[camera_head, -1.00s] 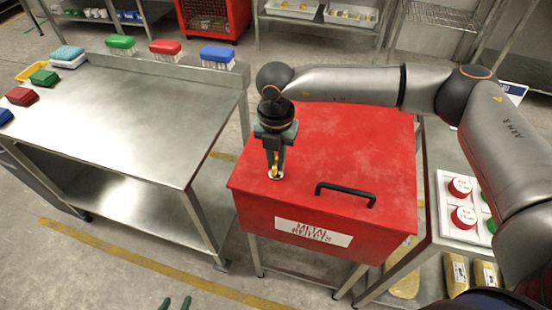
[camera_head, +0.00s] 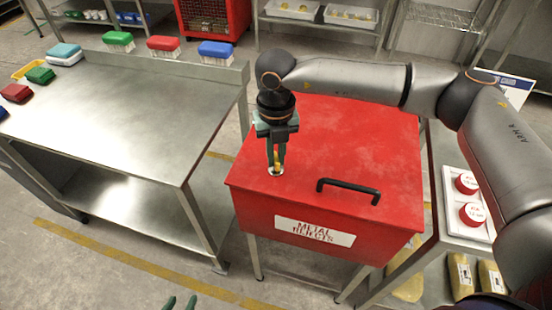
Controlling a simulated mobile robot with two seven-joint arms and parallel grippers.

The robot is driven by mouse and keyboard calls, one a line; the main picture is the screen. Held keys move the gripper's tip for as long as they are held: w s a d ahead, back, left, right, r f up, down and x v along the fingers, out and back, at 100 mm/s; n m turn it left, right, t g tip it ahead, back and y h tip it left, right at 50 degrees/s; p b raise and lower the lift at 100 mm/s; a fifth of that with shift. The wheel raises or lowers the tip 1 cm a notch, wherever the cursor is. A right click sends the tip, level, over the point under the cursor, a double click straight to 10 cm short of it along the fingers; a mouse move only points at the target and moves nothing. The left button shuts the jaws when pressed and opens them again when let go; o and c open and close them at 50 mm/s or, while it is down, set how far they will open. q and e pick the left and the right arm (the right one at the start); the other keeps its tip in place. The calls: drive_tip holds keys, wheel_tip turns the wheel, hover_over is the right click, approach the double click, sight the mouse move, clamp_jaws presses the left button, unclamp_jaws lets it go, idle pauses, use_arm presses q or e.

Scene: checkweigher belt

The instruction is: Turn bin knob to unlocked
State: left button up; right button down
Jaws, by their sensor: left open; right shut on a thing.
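The red metal rejects bin (camera_head: 340,150) stands in the middle, with a lid, a black handle (camera_head: 348,187) and a white front label (camera_head: 315,232). The small yellow knob (camera_head: 277,158) sits on a pale round plate on the lid's left part. My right gripper (camera_head: 276,168) points down at it, shut on the knob, and its fingers hide most of it. I cannot read any lock marking. My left gripper (camera_head: 179,303) is open and empty at the bottom edge, apart from the bin; only its fingertips show.
A steel table (camera_head: 130,110) stands left, with several coloured brushes along its back and left edges. A side stand at right holds a white tray (camera_head: 452,205) of red-topped items. My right arm spans above the bin's back. Floor in front is clear.

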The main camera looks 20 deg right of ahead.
drive_tip(key=n+b, duration=0.1)
drive_tip(key=n, duration=0.1)
drive_tip(key=shift+f+n, duration=0.1)
drive_tip(key=shift+n, duration=0.3)
drive_tip(key=n+b, duration=0.2)
drive_tip(key=shift+n, duration=0.4)
drive_tip(key=n+b, duration=0.1)
drive_tip(key=n, duration=0.1)
drive_tip(key=shift+n, duration=0.3)
drive_tip(key=n+b, duration=0.1)
drive_tip(key=n, duration=0.1)
drive_tip(key=shift+n, duration=0.4)
use_arm(q)
drive_tip(key=shift+w+d+f+m, duration=0.15)
drive_tip(key=shift+d+f, duration=0.1)
drive_tip(key=shift+f, duration=0.35)
drive_tip(key=shift+w+d+f+m, duration=0.1)
drive_tip(key=shift+d+f, duration=0.1)
drive_tip(key=shift+f, duration=0.35)
drive_tip(key=shift+w+d+f+m, duration=0.15)
drive_tip(key=shift+d+f, duration=0.1)
drive_tip(key=shift+f, duration=0.35)
use_arm(e)
drive_tip(key=shift+n, duration=0.6)
use_arm(q)
drive_tip(key=shift+f, duration=0.1)
use_arm(e)
drive_tip(key=c, duration=0.9)
unclamp_jaws()
